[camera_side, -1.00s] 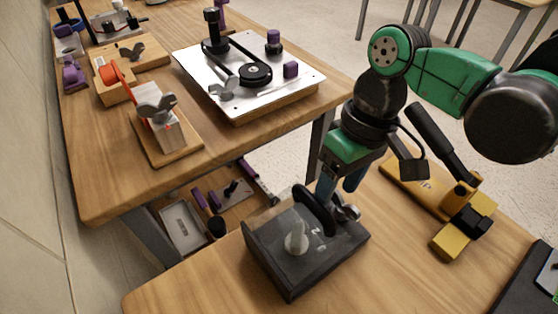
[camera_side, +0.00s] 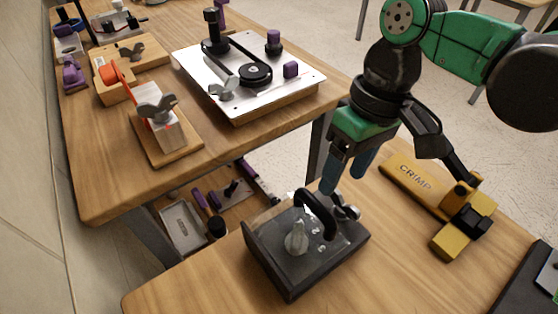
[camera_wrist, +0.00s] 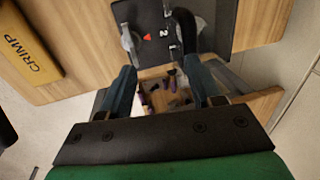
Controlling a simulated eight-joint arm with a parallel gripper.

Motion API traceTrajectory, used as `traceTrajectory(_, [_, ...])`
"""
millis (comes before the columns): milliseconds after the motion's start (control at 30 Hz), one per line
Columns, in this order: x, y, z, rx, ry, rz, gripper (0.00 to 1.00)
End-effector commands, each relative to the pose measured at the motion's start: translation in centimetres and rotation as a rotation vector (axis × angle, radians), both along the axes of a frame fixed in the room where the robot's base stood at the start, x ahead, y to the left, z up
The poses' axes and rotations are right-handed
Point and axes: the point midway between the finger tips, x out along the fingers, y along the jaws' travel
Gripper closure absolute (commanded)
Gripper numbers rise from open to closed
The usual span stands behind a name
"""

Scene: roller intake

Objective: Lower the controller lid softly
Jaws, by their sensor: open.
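The controller is a dark grey box (camera_side: 290,278) on the near table, with a flat grey lid (camera_side: 270,245) lying on top. The lid bears a pale grey knob (camera_side: 296,238) and a black arched handle (camera_side: 328,214). A metal wing-shaped knob (camera_side: 346,206) is at its far right side. I see no clear gap under the lid. My gripper (camera_side: 348,174) is open and empty, above and behind the handle, apart from it. In the wrist view, the lid (camera_wrist: 205,12) and handle (camera_wrist: 184,32) are beyond my spread fingers (camera_wrist: 161,76).
A yellow crimp tool (camera_side: 415,187) lies right of the controller. A second table (camera_side: 110,190) behind holds a belt-and-pulley plate (camera_side: 300,90) and wooden fixtures (camera_side: 168,140). A grey tray (camera_side: 182,228) is low between the tables. The near table's front is clear.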

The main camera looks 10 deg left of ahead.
Motion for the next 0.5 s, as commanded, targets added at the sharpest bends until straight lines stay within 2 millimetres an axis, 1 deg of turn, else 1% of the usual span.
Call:
traceTrajectory(333, [0.02,-0.02,0.11,0.000,0.000,0.000,0.42])
traceTrajectory(500, [0.09,-0.09,0.60,0.000,0.000,0.000,0.42])
